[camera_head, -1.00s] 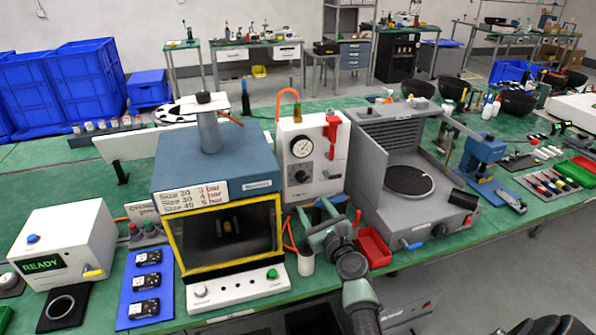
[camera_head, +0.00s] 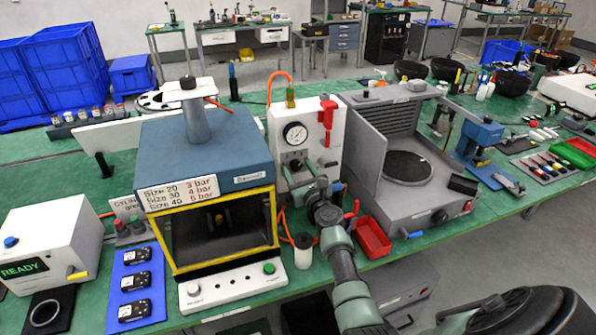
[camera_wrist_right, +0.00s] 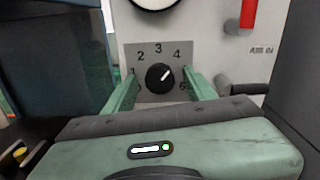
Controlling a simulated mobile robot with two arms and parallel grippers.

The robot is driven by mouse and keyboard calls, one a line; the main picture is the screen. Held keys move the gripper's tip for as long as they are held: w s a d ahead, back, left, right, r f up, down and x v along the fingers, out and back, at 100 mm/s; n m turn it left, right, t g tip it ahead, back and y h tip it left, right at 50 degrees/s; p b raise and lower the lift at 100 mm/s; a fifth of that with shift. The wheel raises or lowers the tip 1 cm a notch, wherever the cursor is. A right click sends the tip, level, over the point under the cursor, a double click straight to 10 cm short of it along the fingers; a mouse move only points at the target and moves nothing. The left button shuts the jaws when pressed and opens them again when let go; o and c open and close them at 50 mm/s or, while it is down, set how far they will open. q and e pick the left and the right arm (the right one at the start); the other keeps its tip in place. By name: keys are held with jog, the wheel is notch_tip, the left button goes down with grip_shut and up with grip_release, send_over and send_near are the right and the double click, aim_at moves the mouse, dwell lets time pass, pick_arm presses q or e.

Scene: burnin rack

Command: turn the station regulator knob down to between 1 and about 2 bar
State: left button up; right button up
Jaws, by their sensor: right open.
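The station regulator is a white box (camera_head: 333,160) with a round gauge (camera_head: 295,133) and a black knob below it. In the right wrist view the knob (camera_wrist_right: 160,77) sits on a grey dial plate (camera_wrist_right: 158,97) with printed numbers. Its white mark points up and right, between the 4 and where the 5 is hidden. My right gripper (camera_head: 296,178) is open in front of the dial, one finger on each side of the knob, with gaps to it. The finger on the right hides the 5. The gauge reading is too small to tell. My left gripper is not in view.
A yellow-framed test chamber (camera_head: 275,215) with a size and bar sign (camera_head: 180,193) stands left of the regulator. A grey machine (camera_head: 440,190) stands to its right. A red lever (camera_head: 327,115) is on the regulator box. A red bin (camera_head: 373,238) and white cup (camera_head: 303,252) are near the arm.

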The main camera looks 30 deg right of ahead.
jog(key=shift+r, duration=0.1)
grip_shut()
